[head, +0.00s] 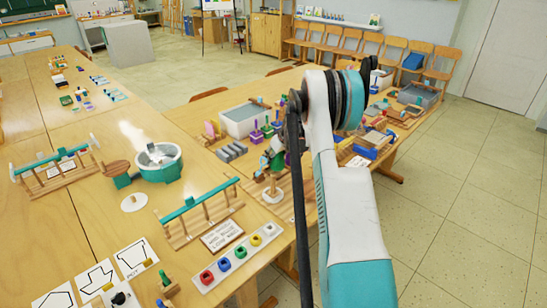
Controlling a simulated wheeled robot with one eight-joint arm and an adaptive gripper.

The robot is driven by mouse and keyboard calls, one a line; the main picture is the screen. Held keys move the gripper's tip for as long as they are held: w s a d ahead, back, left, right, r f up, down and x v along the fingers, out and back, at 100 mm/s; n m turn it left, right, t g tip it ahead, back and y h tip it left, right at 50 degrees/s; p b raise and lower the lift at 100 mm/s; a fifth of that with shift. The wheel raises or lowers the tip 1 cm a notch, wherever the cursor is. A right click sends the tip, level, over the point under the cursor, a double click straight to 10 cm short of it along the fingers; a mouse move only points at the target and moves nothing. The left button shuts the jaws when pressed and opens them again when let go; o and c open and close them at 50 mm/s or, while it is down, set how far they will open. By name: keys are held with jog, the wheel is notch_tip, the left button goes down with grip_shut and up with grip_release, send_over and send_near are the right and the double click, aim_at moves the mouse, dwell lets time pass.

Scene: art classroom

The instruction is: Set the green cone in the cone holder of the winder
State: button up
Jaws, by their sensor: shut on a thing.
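My gripper (268,160) is small and partly hidden beside my arm, at the middle of the view. It is shut on a green piece (278,163), which appears to be the green cone. Just below is a wooden stand with a pale upright (272,190) on a slatted base, which may be the winder. The cone holder is too small to make out. I cannot tell whether the green piece touches the stand.
A pale strip with several coloured pieces (238,256) lies at the table's front right. A teal-topped wooden rack (198,215) and a teal-and-white round device (158,163) stand to the left. A grey bin (241,123) is behind. My arm covers the table's right part.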

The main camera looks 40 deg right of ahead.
jog(key=shift+f, duration=0.25)
jog(key=shift+f+b, duration=0.3)
jog(key=shift+b, duration=0.15)
jog(key=shift+f+b, duration=0.5)
dwell(1.3)
dwell(0.3)
jog(key=o, duration=1.5)
jog(key=shift+c, duration=0.2)
jog(key=v, duration=1.2)
